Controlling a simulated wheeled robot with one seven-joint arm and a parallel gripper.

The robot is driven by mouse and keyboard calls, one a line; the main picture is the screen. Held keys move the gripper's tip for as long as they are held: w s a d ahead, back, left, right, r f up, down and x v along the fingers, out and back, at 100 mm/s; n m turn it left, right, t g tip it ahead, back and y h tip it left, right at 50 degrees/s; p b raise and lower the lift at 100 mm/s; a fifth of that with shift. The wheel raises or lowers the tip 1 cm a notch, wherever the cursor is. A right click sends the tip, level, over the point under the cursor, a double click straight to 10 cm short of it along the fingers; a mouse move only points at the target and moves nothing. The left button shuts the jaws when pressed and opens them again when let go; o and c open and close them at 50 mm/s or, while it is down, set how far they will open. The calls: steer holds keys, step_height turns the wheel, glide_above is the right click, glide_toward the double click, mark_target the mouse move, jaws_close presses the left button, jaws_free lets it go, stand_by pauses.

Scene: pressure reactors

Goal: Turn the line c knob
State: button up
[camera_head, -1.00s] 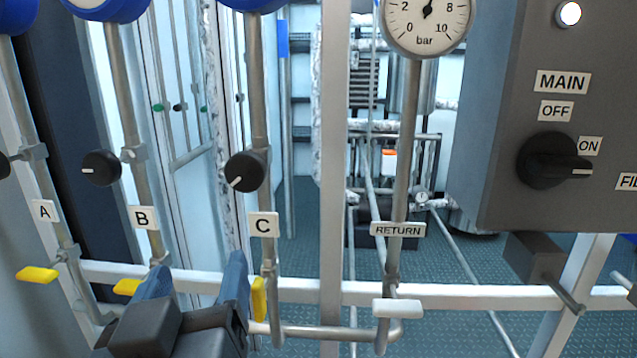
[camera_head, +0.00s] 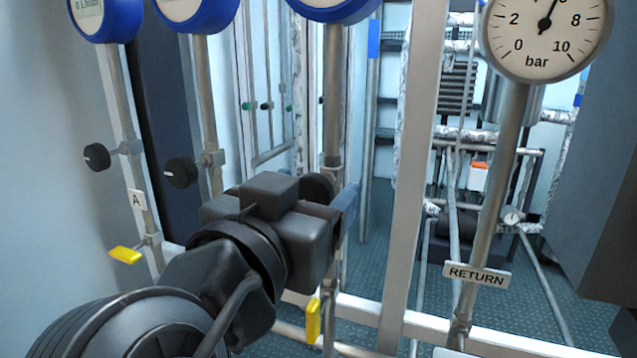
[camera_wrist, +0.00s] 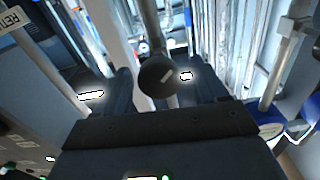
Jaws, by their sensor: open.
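The line c knob (camera_head: 317,187) is a round black knob on the third pipe from the left, partly hidden behind my gripper (camera_head: 312,203) in the head view. The fingers are apart and hold nothing. Whether their tips reach past the knob's face I cannot tell. The C label is hidden behind my arm in the head view.
Two other black knobs, line A (camera_head: 97,157) and line B (camera_head: 180,172), stand to the left. A yellow handle (camera_head: 313,320) is below my gripper. The white frame post (camera_head: 408,180) and the return pipe (camera_head: 492,190) stand to the right.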

steer(key=shift+w+d, duration=0.1)
steer(key=shift+w, duration=0.2)
steer(key=shift+c, duration=0.5)
steer(key=c, duration=0.9)
steer(key=shift+c, duration=0.2)
